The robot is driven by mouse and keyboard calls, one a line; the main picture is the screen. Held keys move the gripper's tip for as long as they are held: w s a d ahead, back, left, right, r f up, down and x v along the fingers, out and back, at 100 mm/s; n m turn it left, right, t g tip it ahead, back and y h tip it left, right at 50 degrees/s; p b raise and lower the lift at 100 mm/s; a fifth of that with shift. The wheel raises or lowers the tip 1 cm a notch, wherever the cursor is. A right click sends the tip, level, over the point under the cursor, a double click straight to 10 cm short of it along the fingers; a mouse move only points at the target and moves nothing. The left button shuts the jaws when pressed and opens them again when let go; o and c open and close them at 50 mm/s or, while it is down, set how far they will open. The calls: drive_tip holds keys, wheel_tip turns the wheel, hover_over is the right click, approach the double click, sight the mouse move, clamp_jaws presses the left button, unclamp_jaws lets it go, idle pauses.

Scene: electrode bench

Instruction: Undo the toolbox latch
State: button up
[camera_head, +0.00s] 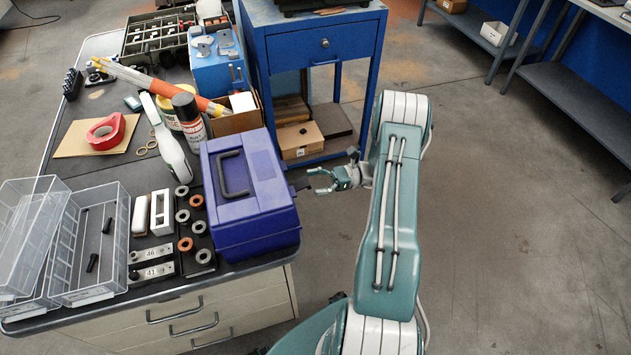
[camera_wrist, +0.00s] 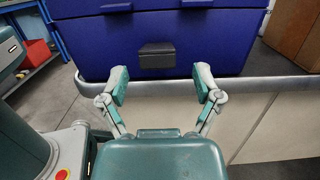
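The blue toolbox (camera_head: 247,190) sits on the right edge of the bench with its lid down and a dark handle on top. In the wrist view its side (camera_wrist: 200,45) fills the upper part of the picture. My gripper (camera_head: 318,181) is to the right of the toolbox, clear of the bench edge. In the wrist view my gripper (camera_wrist: 162,85) has its two fingers spread wide with nothing between them. The latch lies ahead of the fingers, roughly centred, apparently untouched.
The bench's rounded edge (camera_wrist: 262,86) runs just below the toolbox. A spray can (camera_head: 189,118), a white bottle (camera_head: 167,140) and clear bins (camera_head: 90,245) crowd the bench left of the toolbox. A blue cabinet (camera_head: 320,43) stands behind. The floor to the right is clear.

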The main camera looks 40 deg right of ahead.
drive_tip(key=v, duration=0.7)
drive_tip(key=shift+d, duration=0.3)
drive_tip(key=shift+a, duration=0.1)
